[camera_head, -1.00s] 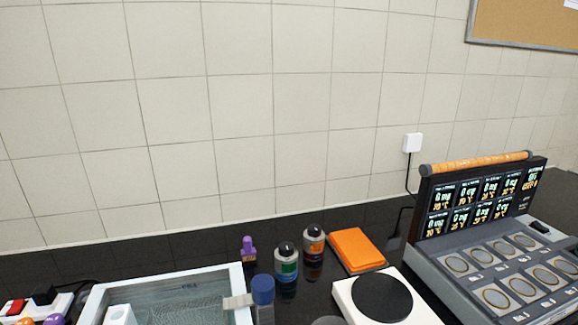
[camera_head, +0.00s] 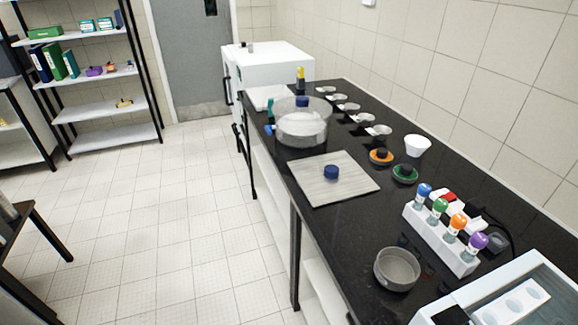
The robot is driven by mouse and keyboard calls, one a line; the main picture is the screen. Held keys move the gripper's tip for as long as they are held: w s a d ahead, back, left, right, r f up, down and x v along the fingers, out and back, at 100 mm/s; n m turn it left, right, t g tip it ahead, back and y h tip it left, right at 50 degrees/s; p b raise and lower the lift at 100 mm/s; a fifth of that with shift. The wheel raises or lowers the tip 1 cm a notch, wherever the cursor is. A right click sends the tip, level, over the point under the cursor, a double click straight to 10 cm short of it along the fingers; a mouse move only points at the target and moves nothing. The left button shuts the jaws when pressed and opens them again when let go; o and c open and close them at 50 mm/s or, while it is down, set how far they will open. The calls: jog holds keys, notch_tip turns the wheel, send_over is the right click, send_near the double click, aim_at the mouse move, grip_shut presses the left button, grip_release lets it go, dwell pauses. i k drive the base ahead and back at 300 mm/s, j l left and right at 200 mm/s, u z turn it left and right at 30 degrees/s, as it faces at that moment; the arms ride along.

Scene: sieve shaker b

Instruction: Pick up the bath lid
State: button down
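A flat, pale grey square plate with a dark blue knob, which looks like the bath lid (camera_head: 312,190), lies on the black bench in the middle of the view. Its near left edge is close to the bench's front edge. The bath (camera_head: 480,295) is a pale, open-topped box cut off at the lower right, with a white block with round holes inside it. My gripper is not in view.
A clear round vessel (camera_head: 301,128) with a blue knob stands just behind the plate. A white rack (camera_head: 440,243) of colour-capped bottles and a grey round dish (camera_head: 397,270) stand nearer. Small dishes line the wall side. The floor (camera_head: 180,220) at left is clear.

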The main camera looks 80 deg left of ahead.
aim_at(324, 179)
jog(key=u, duration=1.7)
